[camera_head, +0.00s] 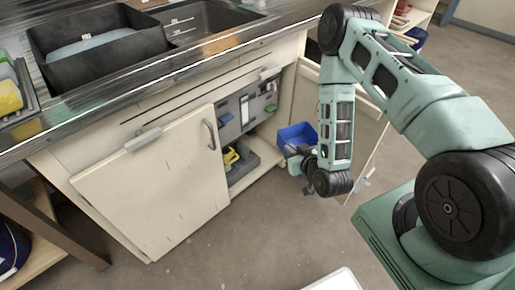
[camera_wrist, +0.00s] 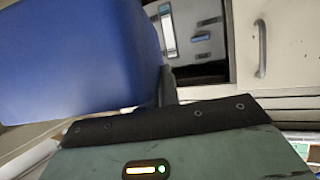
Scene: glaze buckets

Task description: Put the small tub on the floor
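The small tub (camera_head: 297,135) is blue and sits at my gripper (camera_head: 303,157), in front of the right side of the open cupboard. It looks held above the floor (camera_head: 270,215). In the wrist view the tub (camera_wrist: 75,60) fills the upper left, tilted and very close. One dark finger (camera_wrist: 168,88) lies against its right edge. The other finger is hidden by the tub, and the grip looks closed on the tub's wall. The inside of the tub is mostly hidden.
The cupboard's left door (camera_head: 155,190) and right door (camera_head: 357,128) stand open. Yellow and grey things lie on the cupboard's bottom shelf (camera_head: 250,178). A black basin (camera_head: 95,45) stands on the counter above. A white-edged surface (camera_head: 335,282) shows at the bottom.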

